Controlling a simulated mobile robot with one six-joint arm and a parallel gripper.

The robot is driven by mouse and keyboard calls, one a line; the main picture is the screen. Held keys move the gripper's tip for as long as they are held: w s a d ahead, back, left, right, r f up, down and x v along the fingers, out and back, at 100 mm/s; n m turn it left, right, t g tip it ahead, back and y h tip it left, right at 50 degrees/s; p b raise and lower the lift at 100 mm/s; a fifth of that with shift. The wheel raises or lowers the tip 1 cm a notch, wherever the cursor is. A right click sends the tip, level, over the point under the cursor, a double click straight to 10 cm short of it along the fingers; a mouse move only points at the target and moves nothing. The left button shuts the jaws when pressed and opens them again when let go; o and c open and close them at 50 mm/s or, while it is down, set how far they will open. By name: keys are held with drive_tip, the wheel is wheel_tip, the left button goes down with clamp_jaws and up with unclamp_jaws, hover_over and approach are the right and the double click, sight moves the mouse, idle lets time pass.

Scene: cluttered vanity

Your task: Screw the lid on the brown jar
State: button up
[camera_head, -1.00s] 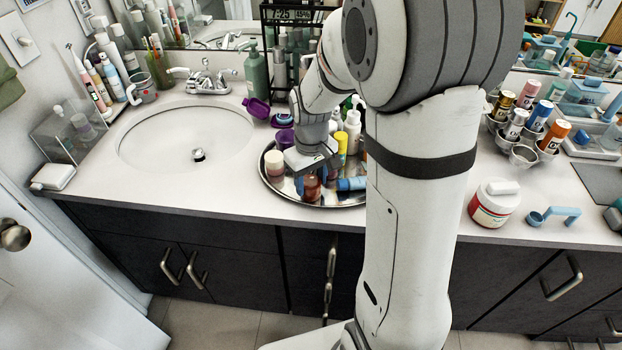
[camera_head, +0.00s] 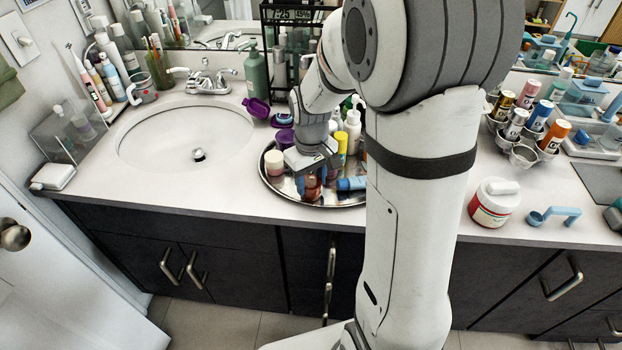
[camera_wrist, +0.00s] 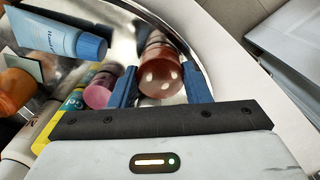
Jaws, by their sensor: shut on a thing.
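The brown jar (camera_head: 312,190) stands on the round metal tray, under my gripper. In the wrist view, a glossy reddish-brown round top (camera_wrist: 160,80), which looks like the lid, sits between my two blue fingers. The jar's body (camera_wrist: 155,42) shows just beyond it, in line with it. My gripper (camera_wrist: 162,84), also in the head view (camera_head: 313,183), is shut on this lid from above. The seam between lid and jar is not clear, so I cannot tell how tightly they sit together.
The metal tray (camera_head: 345,204) also holds a pale pink jar (camera_head: 274,162), a light blue tube (camera_wrist: 62,37), a pink-capped bottle (camera_wrist: 101,88) and other bottles, close beside my fingers. The sink (camera_head: 185,140) is left. A white-lidded red jar (camera_head: 494,202) stands right.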

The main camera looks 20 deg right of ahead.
drive_tip(key=o, duration=1.7)
drive_tip(key=shift+r, duration=0.1)
drive_tip(key=shift+r+p, duration=2.7)
drive_tip(key=shift+r, duration=0.7)
